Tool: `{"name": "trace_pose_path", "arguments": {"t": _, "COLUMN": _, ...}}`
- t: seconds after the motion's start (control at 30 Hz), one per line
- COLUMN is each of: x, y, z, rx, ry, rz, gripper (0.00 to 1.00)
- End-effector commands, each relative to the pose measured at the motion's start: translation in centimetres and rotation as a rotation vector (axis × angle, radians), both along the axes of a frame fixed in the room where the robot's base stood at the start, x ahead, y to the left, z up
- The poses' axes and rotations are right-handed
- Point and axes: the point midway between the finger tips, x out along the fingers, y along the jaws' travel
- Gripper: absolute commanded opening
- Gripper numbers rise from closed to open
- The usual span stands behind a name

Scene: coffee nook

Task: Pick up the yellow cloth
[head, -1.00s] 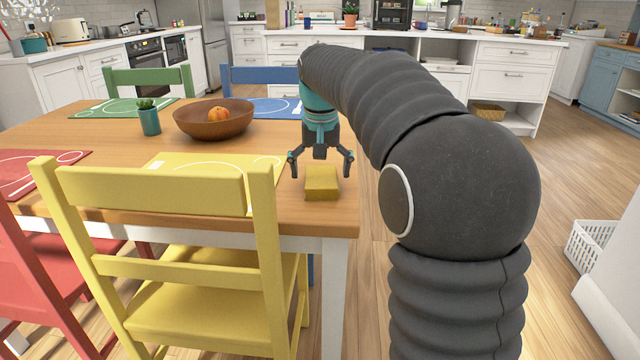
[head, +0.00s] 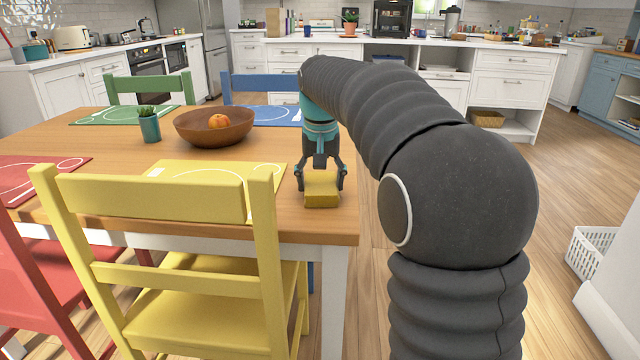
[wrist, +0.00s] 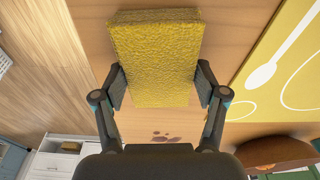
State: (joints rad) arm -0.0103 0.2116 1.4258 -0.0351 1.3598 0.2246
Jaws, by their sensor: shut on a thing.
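The yellow cloth (head: 322,190) is a thick folded block near the right front corner of the wooden table. My gripper (head: 321,184) is over it, with one finger at each side. In the wrist view, the cloth (wrist: 155,55) sits between the two finger pads of my gripper (wrist: 160,86), which press on its sides. I cannot tell any gap between the cloth and the table (head: 265,222).
A yellow placemat (head: 180,180) lies left of the cloth, behind a yellow chair (head: 150,195). A wooden bowl (head: 205,130) with an orange fruit and a potted plant (head: 149,127) stand farther back. Dark brown spots (wrist: 170,137) mark the tabletop near the cloth.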

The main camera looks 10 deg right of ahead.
Motion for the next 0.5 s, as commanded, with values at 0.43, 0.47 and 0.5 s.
{"name": "trace_pose_path", "arguments": {"t": 0.43, "x": -1.3, "y": -3.6, "z": 6.1, "rx": 0.002, "ry": -0.005, "rz": -0.007, "gripper": 0.42}}
{"name": "trace_pose_path", "arguments": {"t": 0.47, "x": -1.6, "y": -4.3, "z": 6.5, "rx": 0.002, "ry": -0.004, "rz": -0.007, "gripper": 0.42}}
{"name": "trace_pose_path", "arguments": {"t": 0.5, "x": -1.9, "y": -5.0, "z": 7.0, "rx": 0.002, "ry": -0.005, "rz": -0.007, "gripper": 0.42}}
